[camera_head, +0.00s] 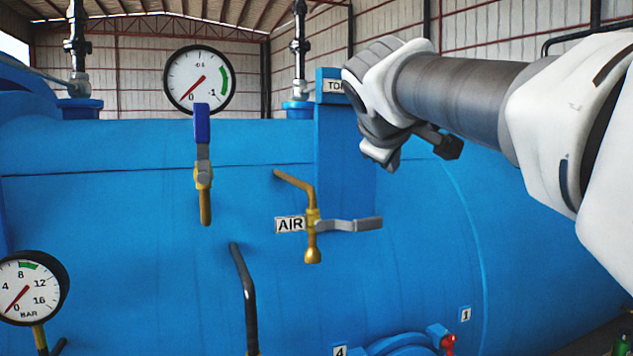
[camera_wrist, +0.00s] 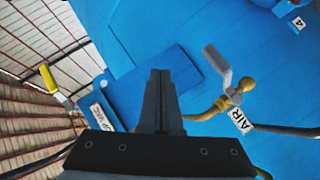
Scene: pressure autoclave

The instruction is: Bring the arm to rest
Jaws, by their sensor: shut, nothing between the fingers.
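My gripper (camera_wrist: 159,76) shows in the wrist view with its two dark fingers together and nothing between them. In the head view my arm reaches in from the right, and its white wrist is in front of the blue tank's upper right. The fingers are hard to make out there. In the wrist view the fingers appear in front of the blue tank (camera_wrist: 130,30), to the left of the AIR valve (camera_wrist: 232,92). I cannot tell how far they are from the surface.
The blue autoclave (camera_head: 120,220) fills the head view. The AIR valve (camera_head: 312,225) has a grey handle pointing right. A blue-handled valve (camera_head: 202,150) hangs below a round gauge (camera_head: 199,80). A BAR gauge (camera_head: 30,288) is at lower left. A dark bent pipe (camera_head: 245,295) rises at the bottom.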

